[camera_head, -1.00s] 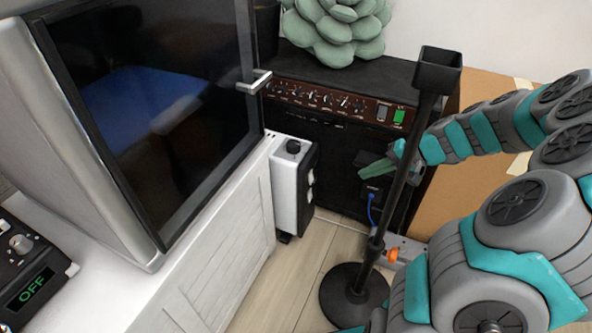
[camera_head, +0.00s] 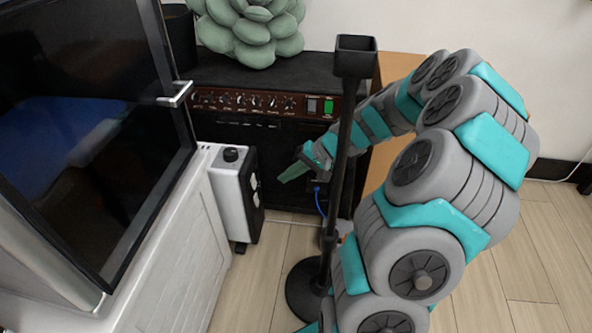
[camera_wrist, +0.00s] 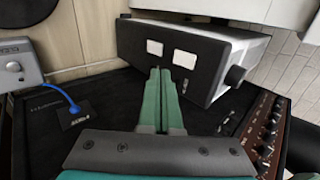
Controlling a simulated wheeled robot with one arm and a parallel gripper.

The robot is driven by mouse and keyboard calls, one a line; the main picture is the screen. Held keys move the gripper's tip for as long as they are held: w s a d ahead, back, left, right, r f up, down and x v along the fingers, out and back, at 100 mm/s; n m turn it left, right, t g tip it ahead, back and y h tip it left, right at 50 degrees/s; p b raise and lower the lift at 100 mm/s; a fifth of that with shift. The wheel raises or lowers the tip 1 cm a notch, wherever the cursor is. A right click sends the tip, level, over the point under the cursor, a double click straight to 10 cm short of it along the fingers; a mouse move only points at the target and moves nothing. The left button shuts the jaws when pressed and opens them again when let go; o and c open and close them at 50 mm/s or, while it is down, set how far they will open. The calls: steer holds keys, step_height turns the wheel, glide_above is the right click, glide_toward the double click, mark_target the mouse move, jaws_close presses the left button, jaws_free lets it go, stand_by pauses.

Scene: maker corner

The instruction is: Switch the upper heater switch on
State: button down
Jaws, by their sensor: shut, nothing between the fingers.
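The heater (camera_head: 228,200) is a white and dark box with a black knob on top, standing on the floor beside the white cabinet. In the wrist view its dark panel (camera_wrist: 205,75) faces me with two white switches. The switch nearer the knob, the upper one (camera_wrist: 184,59), is right of my fingertips; the lower switch (camera_wrist: 154,47) is just beyond them. I cannot tell which way either is tipped. My gripper (camera_wrist: 160,70) is shut and empty, its green fingers pointing at the panel. In the head view my gripper (camera_head: 283,180) is right of the heater, apart from it.
A black stand (camera_head: 343,120) rises in front of my arm. A black amplifier (camera_head: 280,145) with a row of knobs is behind, with a blue cable (camera_head: 319,200) low on its front. The white cabinet (camera_head: 180,260) is left of the heater.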

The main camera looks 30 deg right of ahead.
mark_target(254, 182)
steer(key=shift+w+a+f+b, duration=0.1)
steer(key=shift+w+a+f, duration=0.5)
steer(key=shift+a, duration=0.3)
steer(key=shift+w+a+f+b, duration=0.15)
steer(key=shift+w+a+f, duration=0.35)
steer(key=shift+w+a, duration=0.3)
steer(key=shift+w+a+f+b, duration=0.1)
steer(key=shift+w+a+f, duration=0.45)
steer(key=shift+a, duration=0.4)
steer(key=shift+w+a, duration=0.1)
